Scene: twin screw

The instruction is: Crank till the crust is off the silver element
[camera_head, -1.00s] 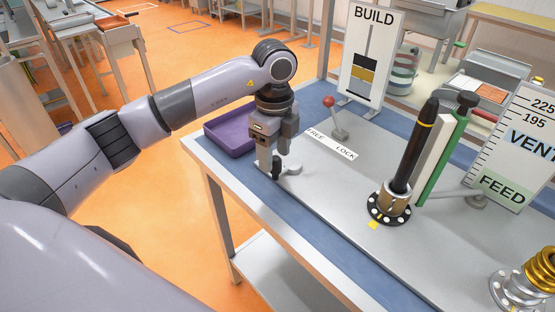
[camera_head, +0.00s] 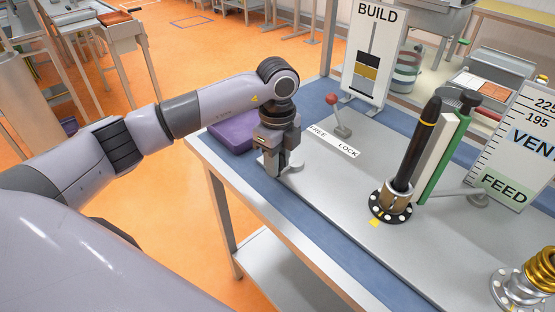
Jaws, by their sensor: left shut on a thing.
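My left gripper (camera_head: 273,168) points down over the near left part of the grey table plate, shut on a small upright grip that its fingers mostly hide. A grey crank arm and hub (camera_head: 293,167) show just right of the fingers. A black upright rod with a yellow band (camera_head: 413,150) stands in a dull metal collar (camera_head: 396,200) on a black bolted flange. A gold screw piece on a silver flange (camera_head: 518,290) is cut off at the lower right. I cannot tell which part is the silver element. My right gripper is not in view.
A red-knobbed lever (camera_head: 332,100) stands by the FREE/LOCK label (camera_head: 334,141). A BUILD gauge (camera_head: 371,60) with black and yellow bands stands behind. A VENT/FEED scale board (camera_head: 515,150) is at the right. A purple tray (camera_head: 233,132) lies behind my left gripper.

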